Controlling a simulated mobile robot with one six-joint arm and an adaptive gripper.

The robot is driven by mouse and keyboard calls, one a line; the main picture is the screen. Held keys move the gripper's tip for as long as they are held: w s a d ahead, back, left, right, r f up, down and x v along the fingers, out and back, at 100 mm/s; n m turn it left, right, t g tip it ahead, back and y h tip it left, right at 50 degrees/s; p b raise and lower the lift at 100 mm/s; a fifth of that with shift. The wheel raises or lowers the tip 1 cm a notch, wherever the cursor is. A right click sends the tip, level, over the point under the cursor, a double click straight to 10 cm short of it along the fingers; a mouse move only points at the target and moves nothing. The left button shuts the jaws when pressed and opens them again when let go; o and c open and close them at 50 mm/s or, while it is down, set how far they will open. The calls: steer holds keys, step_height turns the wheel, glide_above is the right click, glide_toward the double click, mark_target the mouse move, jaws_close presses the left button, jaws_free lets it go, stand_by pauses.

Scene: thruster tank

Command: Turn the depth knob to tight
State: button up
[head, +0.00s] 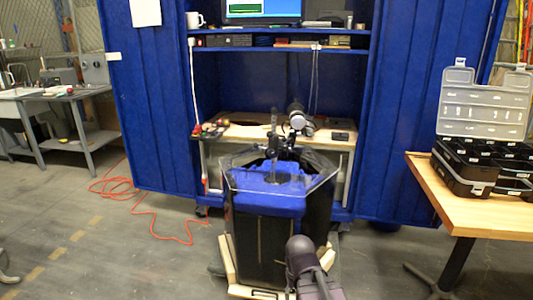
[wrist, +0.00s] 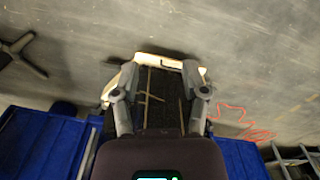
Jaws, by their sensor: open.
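The tank (head: 270,235) stands in the middle of the head view, with dark clear-edged walls and a blue top surface inside. A dark upright rod with a clamp-like fixture (head: 274,140) rises at its back rim. I cannot make out the depth knob or its setting; the fittings there are too small. My gripper (wrist: 160,92) is open in the wrist view, its two fingers spread with nothing held between them. The tank's dark front wall and wooden base (wrist: 158,60) show beyond the fingers, upside down. I cannot tell my fingertips in the head view.
A blue cabinet (head: 150,110) with open doors stands behind the tank, with a monitor (head: 262,10) on its shelf. A wooden table (head: 480,205) at right carries an open black case (head: 470,165). An orange cable (head: 120,188) lies on the floor at left.

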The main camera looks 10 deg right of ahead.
steer(key=shift+d, duration=0.3)
